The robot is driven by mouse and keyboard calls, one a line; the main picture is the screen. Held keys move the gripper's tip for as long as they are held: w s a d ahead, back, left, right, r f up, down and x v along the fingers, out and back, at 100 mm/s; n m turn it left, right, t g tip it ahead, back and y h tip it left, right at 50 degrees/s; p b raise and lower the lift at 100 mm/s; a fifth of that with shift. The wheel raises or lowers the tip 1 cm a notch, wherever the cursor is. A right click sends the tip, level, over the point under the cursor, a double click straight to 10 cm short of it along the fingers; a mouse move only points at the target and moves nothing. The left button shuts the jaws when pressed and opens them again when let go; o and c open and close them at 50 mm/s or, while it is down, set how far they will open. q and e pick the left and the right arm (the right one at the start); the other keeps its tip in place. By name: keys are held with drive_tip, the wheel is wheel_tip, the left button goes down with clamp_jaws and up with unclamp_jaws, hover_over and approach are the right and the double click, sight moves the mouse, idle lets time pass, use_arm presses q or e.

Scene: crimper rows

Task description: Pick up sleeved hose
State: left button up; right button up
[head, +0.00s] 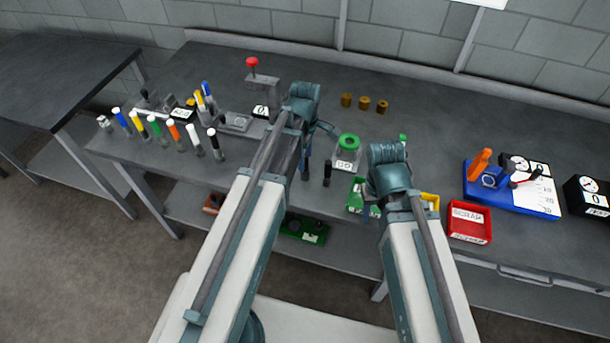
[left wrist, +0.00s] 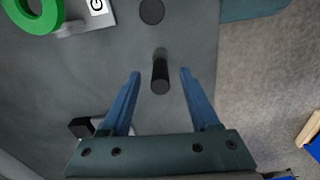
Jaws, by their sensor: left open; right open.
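A short black upright hose piece (left wrist: 160,74) stands between the spread blue fingers of my left gripper (left wrist: 157,85) in the left wrist view. The fingers are apart from it on both sides. In the head view my left gripper (head: 306,150) is over the front part of the bench, and a dark upright piece (head: 327,173) stands just right of it. A round dark top (left wrist: 151,11) also shows at the upper edge of the wrist view. I cannot make out a sleeve.
A green ring (head: 348,142) on a labelled stand is close by. A row of colour-topped tools (head: 174,131) and a red-knobbed press (head: 262,82) stand left. A green bin (head: 357,194), red scrap bin (head: 469,235) and blue board (head: 538,203) lie right. Brass pieces (head: 364,103) stand behind.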

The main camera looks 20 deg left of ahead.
use_arm(q)
wheel_tip(320, 180, down, 2)
drive_tip(key=shift+b, duration=0.55)
drive_tip(key=shift+r, duration=0.1)
drive_tip(key=shift+c, duration=0.4)
clamp_jaws()
idle(0.4)
